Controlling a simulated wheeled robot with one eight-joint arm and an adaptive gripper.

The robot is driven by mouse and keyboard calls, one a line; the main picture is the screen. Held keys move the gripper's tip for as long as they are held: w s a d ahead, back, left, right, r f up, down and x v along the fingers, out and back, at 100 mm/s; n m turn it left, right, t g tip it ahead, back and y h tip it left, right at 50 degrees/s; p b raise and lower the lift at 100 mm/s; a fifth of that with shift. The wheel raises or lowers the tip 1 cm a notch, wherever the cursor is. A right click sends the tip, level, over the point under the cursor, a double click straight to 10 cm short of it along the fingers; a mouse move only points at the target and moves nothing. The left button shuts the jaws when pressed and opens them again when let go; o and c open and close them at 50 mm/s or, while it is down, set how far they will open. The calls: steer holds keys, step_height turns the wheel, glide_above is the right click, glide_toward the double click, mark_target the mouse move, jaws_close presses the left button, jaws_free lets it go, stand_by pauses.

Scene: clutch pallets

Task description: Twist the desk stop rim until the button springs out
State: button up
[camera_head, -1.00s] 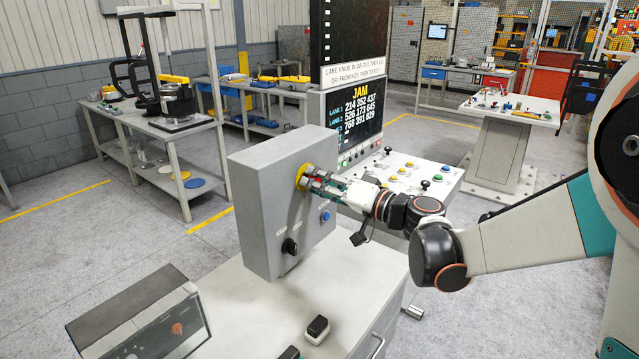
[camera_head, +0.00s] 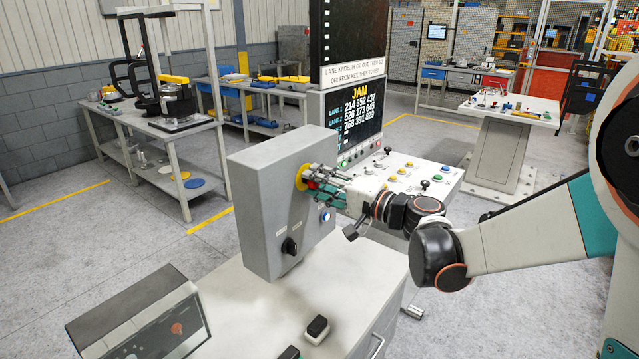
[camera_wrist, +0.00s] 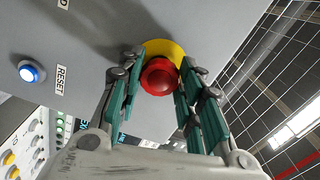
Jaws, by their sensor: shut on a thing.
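The desk stop is a red mushroom button (camera_wrist: 160,77) on a yellow round plate (camera_head: 301,177), on the face of a grey control box (camera_head: 262,205). My gripper (camera_head: 312,182) reaches the button from the right. In the wrist view my gripper's two fingers (camera_wrist: 158,82) stand on either side of the red rim and are shut on it. The wrist view is rolled relative to the box, with its lettering tilted. How far the button stands out from the plate is hard to tell.
A blue reset button (camera_wrist: 31,71) is lit beside the stop on the same face. A black knob (camera_head: 290,246) sits lower on the box. A sloped display (camera_head: 142,325) stands on the desk in front. A console (camera_head: 410,172) with buttons is behind my gripper.

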steer(key=shift+m, duration=0.5)
steer(key=o, duration=1.1)
steer(key=shift+a, duration=0.1)
steer(key=v, duration=1.2)
